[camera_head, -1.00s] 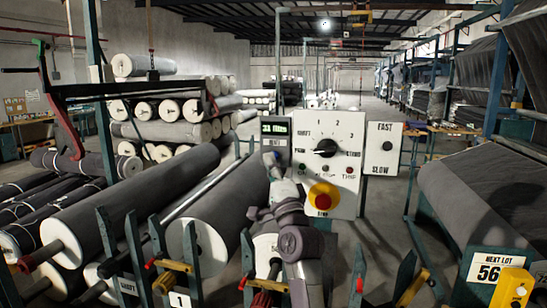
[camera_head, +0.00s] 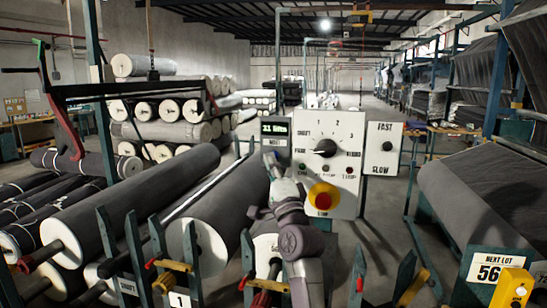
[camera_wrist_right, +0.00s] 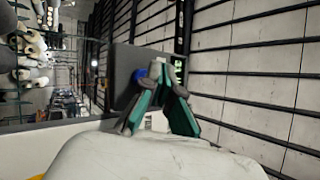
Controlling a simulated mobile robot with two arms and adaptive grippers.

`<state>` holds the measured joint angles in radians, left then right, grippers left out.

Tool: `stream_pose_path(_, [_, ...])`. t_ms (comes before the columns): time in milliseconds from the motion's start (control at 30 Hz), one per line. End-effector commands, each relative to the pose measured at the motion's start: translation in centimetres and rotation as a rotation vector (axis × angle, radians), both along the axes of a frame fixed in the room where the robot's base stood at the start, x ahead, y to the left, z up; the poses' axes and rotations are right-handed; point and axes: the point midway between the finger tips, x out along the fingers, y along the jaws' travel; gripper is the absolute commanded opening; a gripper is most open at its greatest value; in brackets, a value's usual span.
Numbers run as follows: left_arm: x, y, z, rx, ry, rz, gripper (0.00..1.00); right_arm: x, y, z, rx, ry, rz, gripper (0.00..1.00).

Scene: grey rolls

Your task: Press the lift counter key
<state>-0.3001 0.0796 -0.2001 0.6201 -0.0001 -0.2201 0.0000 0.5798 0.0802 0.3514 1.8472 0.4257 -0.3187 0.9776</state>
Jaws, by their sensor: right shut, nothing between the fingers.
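The lift counter (camera_head: 275,127) is a small dark box with a lit green display, left of the white control panel. In the right wrist view it is a grey box (camera_wrist_right: 127,62), with a blue round key (camera_wrist_right: 140,74) and part of the green display (camera_wrist_right: 178,66). My right gripper (camera_head: 271,160) is just below the counter's face in the head view. In the wrist view my right gripper (camera_wrist_right: 160,72) is shut and empty, its tips close beside the blue key. I cannot tell whether they touch it. My left gripper is out of view.
The white control panel (camera_head: 345,145) has a black dial (camera_head: 325,147) and a red knob on a yellow base (camera_head: 323,196), close right of my gripper. Big grey rolls (camera_head: 215,215) lie left below. Another roll (camera_head: 490,200) lies at right.

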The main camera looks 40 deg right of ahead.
Motion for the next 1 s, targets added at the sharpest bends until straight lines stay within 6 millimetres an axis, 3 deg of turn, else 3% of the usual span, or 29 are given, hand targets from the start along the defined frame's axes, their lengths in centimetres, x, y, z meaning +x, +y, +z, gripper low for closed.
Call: stream_pose_path(1000, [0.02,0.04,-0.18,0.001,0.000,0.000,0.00,0.67,-0.81,0.07,-0.001,-0.001,0.000,0.00])
